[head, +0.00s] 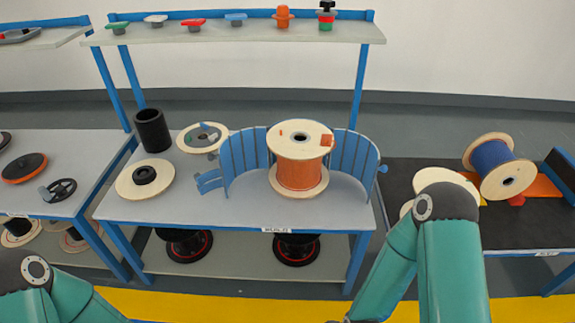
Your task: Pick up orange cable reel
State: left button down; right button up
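The orange cable reel (299,175) stands upright on the middle table in the head view. It has pale wooden flanges and orange cable wound on its core. A blue slatted guard (245,152) curves open around its back and sides. My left arm shows at the lower left and my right arm at the lower right, both in front of the table. Both arms are apart from the reel. Neither gripper's fingers can be made out in the picture.
A blue cable reel (492,167) rests on the dark table at right. A shelf (240,31) with small coloured parts is above. The table's front middle is clear.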

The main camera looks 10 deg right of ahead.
aim_at(298, 172)
jog(key=z, duration=0.15)
jog(key=i, duration=0.9)
